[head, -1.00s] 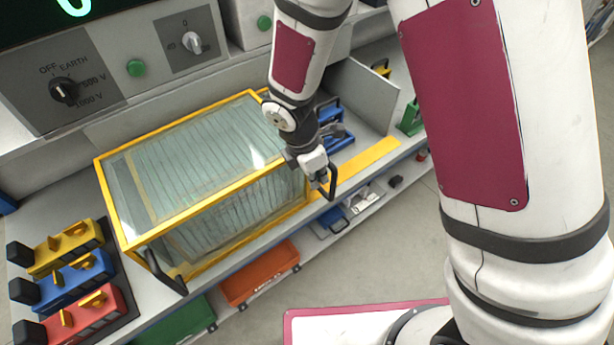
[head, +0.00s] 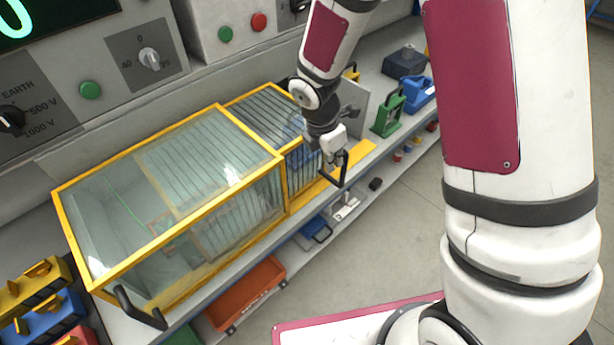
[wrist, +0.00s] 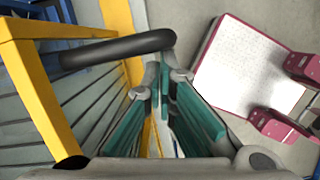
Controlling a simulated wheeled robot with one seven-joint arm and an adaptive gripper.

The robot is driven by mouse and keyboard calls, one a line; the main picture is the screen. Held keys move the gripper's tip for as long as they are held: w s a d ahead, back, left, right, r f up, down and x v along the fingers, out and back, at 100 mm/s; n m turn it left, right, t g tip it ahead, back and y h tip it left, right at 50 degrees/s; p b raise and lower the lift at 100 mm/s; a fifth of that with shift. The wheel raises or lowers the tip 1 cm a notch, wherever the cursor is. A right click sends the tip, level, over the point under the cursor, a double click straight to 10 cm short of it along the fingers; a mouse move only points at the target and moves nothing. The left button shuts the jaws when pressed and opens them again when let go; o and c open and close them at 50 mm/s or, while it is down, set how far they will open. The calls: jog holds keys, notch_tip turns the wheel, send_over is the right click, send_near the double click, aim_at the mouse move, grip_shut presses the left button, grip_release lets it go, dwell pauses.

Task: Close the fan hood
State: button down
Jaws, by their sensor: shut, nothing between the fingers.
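The fan hood (head: 250,133) is a yellow-framed clear box on the bench. Its lower, barred sliding section (head: 262,108) sticks out to the right from under the larger left section, with blue equipment visible behind its bars. A black handle (head: 343,170) is on the sliding section's right end. My gripper (head: 332,155) is at this handle, shut and empty. In the wrist view the handle (wrist: 120,48) crosses just beyond the teal-padded fingers (wrist: 166,85), beside the section's yellow frame (wrist: 35,85). I cannot tell whether fingers and handle touch.
Another black handle (head: 138,308) is at the hood's left front corner. Yellow, blue and red blocks (head: 40,305) stand at lower left. A grey upright panel (head: 352,98) and a green device (head: 388,115) are beyond my gripper. An orange bin (head: 245,292) sits below the bench.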

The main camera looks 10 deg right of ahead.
jog(key=w+d+b, duration=0.1)
jog(key=w+d, duration=0.5)
jog(key=d, duration=0.3)
jog(key=w+d+b, duration=0.1)
jog(key=w+d, duration=0.5)
jog(key=d, duration=0.3)
jog(key=shift+w+b, duration=0.15)
jog(key=shift+b, duration=0.25)
